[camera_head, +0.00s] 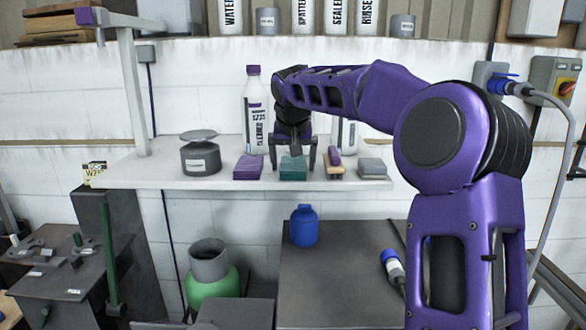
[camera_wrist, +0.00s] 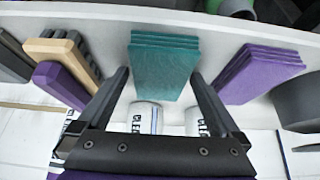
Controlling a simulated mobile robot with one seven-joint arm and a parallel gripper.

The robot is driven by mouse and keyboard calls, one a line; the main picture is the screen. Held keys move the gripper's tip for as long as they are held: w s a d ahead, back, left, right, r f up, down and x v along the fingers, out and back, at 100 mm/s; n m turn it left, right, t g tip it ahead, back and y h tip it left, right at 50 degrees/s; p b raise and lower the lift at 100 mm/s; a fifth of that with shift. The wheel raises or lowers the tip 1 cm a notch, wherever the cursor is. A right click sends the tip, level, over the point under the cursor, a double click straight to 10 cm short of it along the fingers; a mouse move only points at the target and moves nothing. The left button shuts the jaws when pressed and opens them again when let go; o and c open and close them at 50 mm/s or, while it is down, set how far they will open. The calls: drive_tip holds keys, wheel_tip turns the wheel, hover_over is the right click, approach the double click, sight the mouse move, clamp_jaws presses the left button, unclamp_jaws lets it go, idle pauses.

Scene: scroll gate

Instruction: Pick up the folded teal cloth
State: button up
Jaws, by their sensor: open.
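The folded teal cloth (camera_head: 293,168) lies on the white shelf, between a folded purple cloth (camera_head: 248,167) on its left and a purple-and-wood brush (camera_head: 334,165) on its right. In the wrist view the teal cloth (camera_wrist: 164,64) shows as a layered stack ahead of the fingers. My gripper (camera_head: 293,163) is open over it, with one finger toward each side of the cloth. Whether the fingers touch the cloth I cannot tell.
A grey folded stack (camera_head: 372,168) lies right of the brush, near the shelf's right end. A dark round tin (camera_head: 201,160) with a raised lid stands left. White bottles (camera_head: 255,115) stand close behind the cloths. The white shelf (camera_head: 150,175) has free room at its left.

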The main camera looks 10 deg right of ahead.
sight(293, 164)
drive_tip(key=c, duration=1.2)
drive_tip(key=shift+r, duration=0.1)
wheel_tip(293, 164, up, 10)
drive_tip(key=p, duration=0.1)
drive_tip(key=shift+r, duration=0.15)
drive_tip(key=o, duration=0.7)
drive_tip(key=shift+c, duration=0.2)
drive_tip(key=c, duration=0.5)
